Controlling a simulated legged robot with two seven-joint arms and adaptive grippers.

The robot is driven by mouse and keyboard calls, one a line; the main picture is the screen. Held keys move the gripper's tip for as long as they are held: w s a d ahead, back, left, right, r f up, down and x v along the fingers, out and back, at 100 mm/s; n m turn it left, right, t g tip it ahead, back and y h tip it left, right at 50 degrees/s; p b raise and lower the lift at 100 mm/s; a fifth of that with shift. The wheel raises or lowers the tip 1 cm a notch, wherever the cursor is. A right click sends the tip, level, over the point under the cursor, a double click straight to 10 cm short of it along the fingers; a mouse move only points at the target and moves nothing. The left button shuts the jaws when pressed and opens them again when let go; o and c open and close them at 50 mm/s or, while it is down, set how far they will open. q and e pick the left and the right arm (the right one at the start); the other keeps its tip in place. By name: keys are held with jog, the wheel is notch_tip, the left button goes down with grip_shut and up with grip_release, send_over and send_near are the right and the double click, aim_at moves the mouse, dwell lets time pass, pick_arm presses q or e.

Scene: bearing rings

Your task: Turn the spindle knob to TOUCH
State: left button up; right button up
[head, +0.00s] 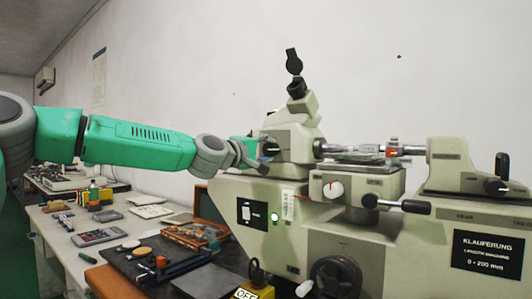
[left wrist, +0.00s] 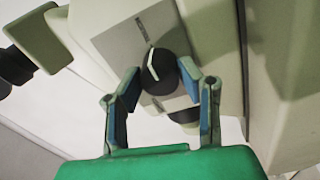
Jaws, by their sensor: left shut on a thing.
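The spindle knob (left wrist: 160,72) is a round black knob with a white pointer bar, on a grey plate (left wrist: 122,48) on the side of the measuring machine (head: 292,140). My left gripper (head: 262,152) reaches the machine's headstock from the left. In the left wrist view its two blue-padded fingers (left wrist: 161,84) stand on either side of the knob, shut on it. The white pointer runs towards the top edge of that picture, close to upright. The lettering on the plate is too small to read, so I cannot tell which mark is TOUCH. My right gripper is not in view.
A workbench (head: 52,236) with tools and a wooden box (head: 195,233) lies below my left arm.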

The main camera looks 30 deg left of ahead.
pick_arm(q)
jog(key=shift+d+f, duration=0.25)
jog(key=shift+f, duration=0.2)
jog(key=o, duration=1.1)
jog(key=shift+o, duration=0.2)
jog(key=shift+r, duration=0.2)
jog(key=shift+s+r, duration=0.1)
jog(key=shift+s, duration=0.1)
jog(key=s, duration=0.7)
jog(key=shift+a+f, duration=0.25)
jog(key=shift+f, duration=0.05)
jog(key=shift+f, duration=0.1)
